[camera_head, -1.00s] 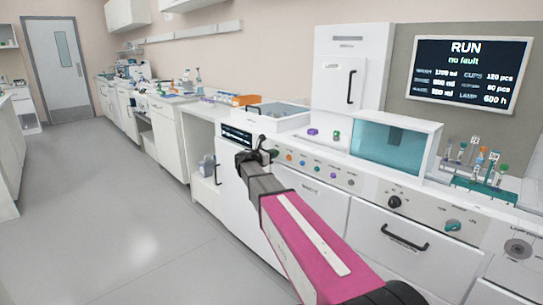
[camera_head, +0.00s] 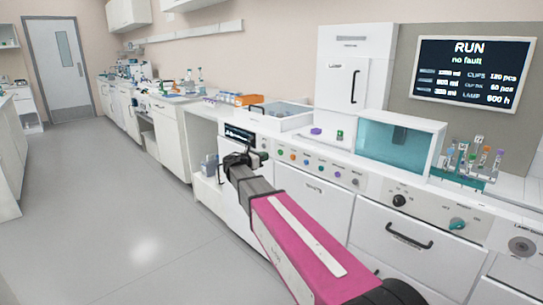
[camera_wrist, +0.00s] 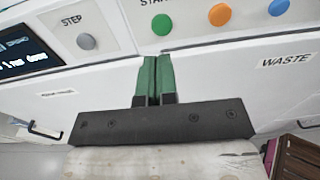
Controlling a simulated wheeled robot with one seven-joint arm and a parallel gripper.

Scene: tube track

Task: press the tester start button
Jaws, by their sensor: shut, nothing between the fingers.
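In the wrist view, a green round button (camera_wrist: 162,24) sits under a partly cut-off label beginning "STA". My gripper (camera_wrist: 154,62) is shut and empty. Its green fingertips are just below the green button in that view, with a visible gap between them. The head view shows my gripper (camera_head: 240,157) in front of the left end of the white button panel (camera_head: 321,167). A small dark display (camera_wrist: 22,51) at the panel's left seems to read "1 run done".
A grey STEP button (camera_wrist: 87,41) is left of the green one; an orange button (camera_wrist: 219,15) and a blue button (camera_wrist: 278,7) are to its right. A teal-windowed box (camera_head: 390,145) and a tube rack (camera_head: 463,175) stand on the counter. The floor at left is clear.

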